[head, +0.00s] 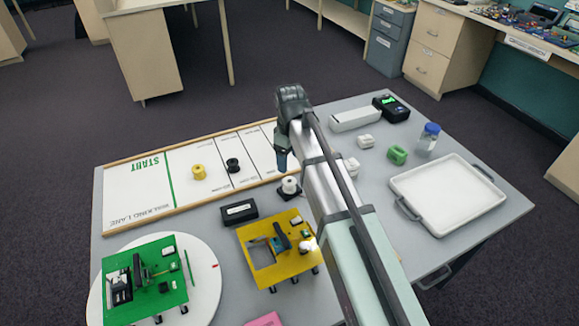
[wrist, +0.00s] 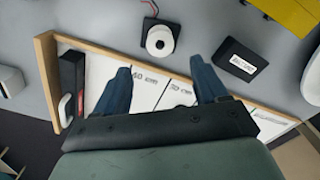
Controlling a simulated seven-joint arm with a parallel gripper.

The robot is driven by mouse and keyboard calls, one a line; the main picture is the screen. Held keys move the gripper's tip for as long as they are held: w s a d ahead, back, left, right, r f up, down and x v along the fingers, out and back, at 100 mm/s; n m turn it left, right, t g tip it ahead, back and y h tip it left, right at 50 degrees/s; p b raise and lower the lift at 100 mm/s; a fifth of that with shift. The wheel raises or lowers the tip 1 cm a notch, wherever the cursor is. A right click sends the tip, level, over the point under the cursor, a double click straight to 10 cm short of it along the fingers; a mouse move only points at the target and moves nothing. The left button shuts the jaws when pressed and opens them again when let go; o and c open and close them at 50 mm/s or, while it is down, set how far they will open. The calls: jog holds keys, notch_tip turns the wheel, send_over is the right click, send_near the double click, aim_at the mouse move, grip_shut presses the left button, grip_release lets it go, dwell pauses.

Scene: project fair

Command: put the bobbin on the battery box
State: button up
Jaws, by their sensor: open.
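Three spool-shaped bobbins show in the head view: a yellow one (head: 199,173) and a black one (head: 233,165) stand on the walking lane, and a white one (head: 290,184) sits on a small black square base. The white bobbin (wrist: 160,40) is also in the wrist view, just beyond my fingertips. A black box with a white label (head: 239,211), apparently the battery box, lies left of the white bobbin; it also shows in the wrist view (wrist: 240,67). My gripper (head: 282,161) is open and empty above the lane's edge; its fingers (wrist: 160,66) are spread apart.
The wood-edged walking lane (head: 135,190) runs along the back. A yellow board (head: 258,256) and a green board (head: 120,290) carry parts at the front. A white tray (head: 450,195), a blue-capped jar (head: 428,138) and a green block (head: 397,155) are right of my arm.

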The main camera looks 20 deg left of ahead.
jog(key=shift+r, duration=0.8)
